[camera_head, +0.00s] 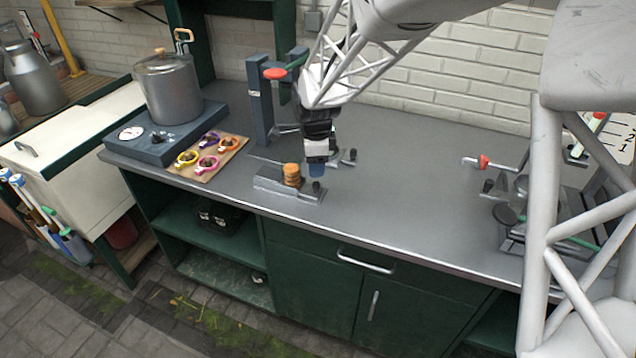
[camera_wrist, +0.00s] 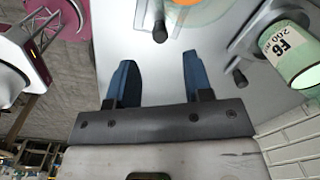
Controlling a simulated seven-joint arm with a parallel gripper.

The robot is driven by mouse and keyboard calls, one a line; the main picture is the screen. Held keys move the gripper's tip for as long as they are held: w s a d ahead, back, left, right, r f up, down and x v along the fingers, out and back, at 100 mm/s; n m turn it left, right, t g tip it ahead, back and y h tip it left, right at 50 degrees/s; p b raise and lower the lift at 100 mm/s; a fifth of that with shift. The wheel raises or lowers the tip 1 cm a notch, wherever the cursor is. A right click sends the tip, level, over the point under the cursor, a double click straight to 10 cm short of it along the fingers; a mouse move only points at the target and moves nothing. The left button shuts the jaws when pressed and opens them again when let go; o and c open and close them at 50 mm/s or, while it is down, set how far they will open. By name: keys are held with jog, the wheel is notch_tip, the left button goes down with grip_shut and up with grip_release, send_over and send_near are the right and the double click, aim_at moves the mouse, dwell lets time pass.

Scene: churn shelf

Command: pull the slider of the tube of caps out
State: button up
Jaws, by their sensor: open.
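A short stack of orange-brown caps (camera_head: 291,174) stands on a low metal base (camera_head: 268,186) near the bench's front edge. I take this as the tube of caps; its tube wall is not clear. A dark slider knob (camera_head: 316,186) is at the base's right end. My gripper (camera_head: 317,170) is above and just right of the stack, pointing down. In the wrist view, my gripper (camera_wrist: 157,58) has its two blue fingers apart with nothing between them. The dark knob (camera_wrist: 160,33) shows just beyond the fingertips, lined up with the gap. An orange curved edge (camera_wrist: 198,14) shows at the top.
A wooden board with coloured rings (camera_head: 208,158) and a pot on a scale (camera_head: 168,92) are to the left. A dark post (camera_head: 260,112) stands behind. A green-and-white bottle (camera_wrist: 285,50) is beside my gripper. Bench space to the right (camera_head: 410,190) is clear.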

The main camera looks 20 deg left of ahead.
aim_at(316, 183)
jog(key=shift+f, duration=0.15)
jog(key=shift+w+f, duration=0.1)
jog(key=shift+f, duration=3.7)
grip_shut()
